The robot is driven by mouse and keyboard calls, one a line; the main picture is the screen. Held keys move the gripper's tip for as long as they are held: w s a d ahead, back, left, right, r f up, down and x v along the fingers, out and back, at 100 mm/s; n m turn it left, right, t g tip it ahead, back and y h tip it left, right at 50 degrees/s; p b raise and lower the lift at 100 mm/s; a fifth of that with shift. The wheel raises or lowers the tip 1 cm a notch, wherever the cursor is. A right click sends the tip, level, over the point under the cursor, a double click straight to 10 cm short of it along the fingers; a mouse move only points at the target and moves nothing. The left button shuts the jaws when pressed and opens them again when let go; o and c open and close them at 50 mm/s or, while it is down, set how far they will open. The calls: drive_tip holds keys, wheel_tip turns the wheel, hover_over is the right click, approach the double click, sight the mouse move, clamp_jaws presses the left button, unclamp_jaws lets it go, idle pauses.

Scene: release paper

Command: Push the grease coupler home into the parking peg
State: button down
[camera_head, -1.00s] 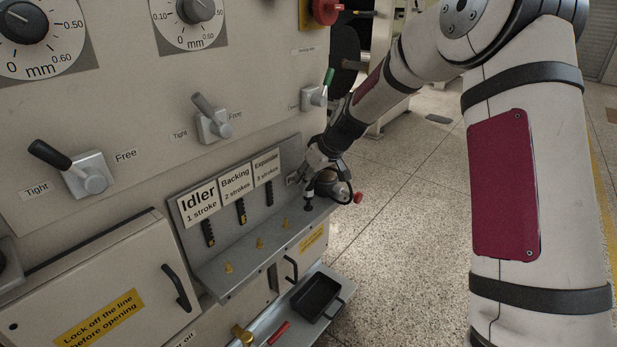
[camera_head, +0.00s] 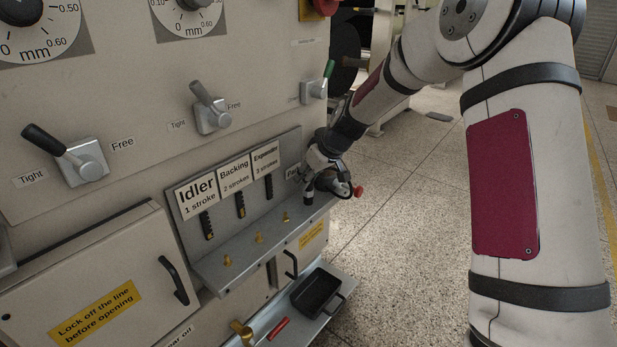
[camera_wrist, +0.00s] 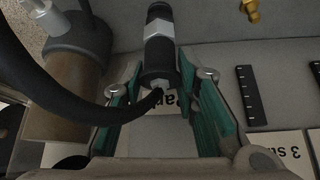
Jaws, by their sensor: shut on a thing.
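The grease coupler (camera_wrist: 158,38), a black cylinder with a silver hex band, lies between the green-padded fingers of my gripper (camera_wrist: 160,75) in the wrist view. The fingers are shut on it. A black hose (camera_wrist: 75,108) runs from its near end off to the left. In the head view my gripper (camera_head: 312,178) is at the right end of the grey shelf, with the dark coupler (camera_head: 308,197) pointing down over it. The parking peg is not visible, and I cannot tell how far the coupler sits on it. The parking label (camera_head: 292,174) is partly covered.
The grey shelf (camera_head: 215,285) carries several brass fittings (camera_head: 258,237) left of my gripper. A lower ledge holds a black tray (camera_head: 316,291). Open floor lies to the right.

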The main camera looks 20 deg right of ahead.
drive_tip(key=shift+f+b, duration=0.45)
drive_tip(key=shift+f, duration=0.35)
drive_tip(key=c, duration=1.2)
unclamp_jaws()
drive_tip(key=v, duration=1.2)
